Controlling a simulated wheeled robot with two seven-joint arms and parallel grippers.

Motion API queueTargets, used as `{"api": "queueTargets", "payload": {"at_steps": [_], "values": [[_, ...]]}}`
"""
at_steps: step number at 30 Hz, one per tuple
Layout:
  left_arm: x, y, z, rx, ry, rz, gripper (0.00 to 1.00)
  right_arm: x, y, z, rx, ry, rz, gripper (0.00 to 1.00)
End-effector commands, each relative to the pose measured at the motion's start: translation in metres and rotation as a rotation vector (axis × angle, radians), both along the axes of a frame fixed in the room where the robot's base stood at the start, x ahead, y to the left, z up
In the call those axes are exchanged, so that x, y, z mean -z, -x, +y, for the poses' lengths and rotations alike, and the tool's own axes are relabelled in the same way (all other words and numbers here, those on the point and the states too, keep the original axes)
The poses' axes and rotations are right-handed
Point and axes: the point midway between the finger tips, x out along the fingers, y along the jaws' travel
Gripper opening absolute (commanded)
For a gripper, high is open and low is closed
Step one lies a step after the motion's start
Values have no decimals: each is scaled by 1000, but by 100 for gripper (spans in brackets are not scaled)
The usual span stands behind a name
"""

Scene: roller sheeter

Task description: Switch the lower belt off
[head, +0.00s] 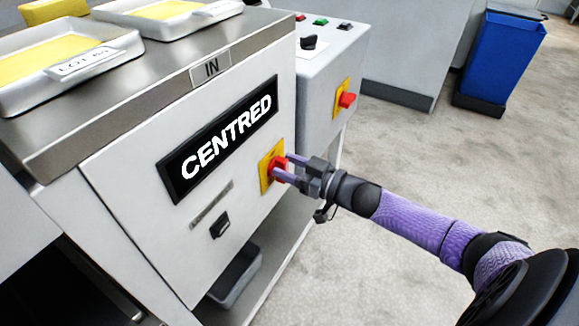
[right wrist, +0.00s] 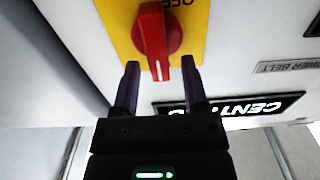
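A red rotary knob (head: 279,168) sits on a yellow plate (head: 265,178) on the grey machine's front, right of the lit CENTRED sign (head: 217,140). The knob also shows in the right wrist view (right wrist: 152,32), with part of the word OFF on its plate. My right gripper (right wrist: 160,66) is open, its purple fingers on either side of the knob's lower end; I cannot tell whether they touch it. A label (right wrist: 284,66) ending in "ER BELT" shows near a black switch (head: 219,224), lower on the same panel. My left gripper is out of view.
A second red knob (head: 346,100) on yellow is on the adjoining side box, with a black selector (head: 309,42) and buttons above. Trays (head: 75,70) with yellow contents stand on top of the machine. A blue bin (head: 497,58) stands at back right; the floor between is clear.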

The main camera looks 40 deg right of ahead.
Motion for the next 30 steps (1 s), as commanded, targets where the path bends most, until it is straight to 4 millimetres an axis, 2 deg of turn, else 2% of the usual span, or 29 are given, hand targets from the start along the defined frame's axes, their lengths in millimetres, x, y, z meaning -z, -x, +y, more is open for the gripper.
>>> {"api": "queueTargets", "payload": {"at_steps": [1,7,20,30], "values": [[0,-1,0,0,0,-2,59,0,0,0,0,0,0,43],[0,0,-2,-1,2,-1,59,0,0,0,0,0,0,1],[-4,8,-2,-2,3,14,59,0,1,0,1,30,-12,0],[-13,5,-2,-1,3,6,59,-1,2,5,1,236,-99,0]]}}
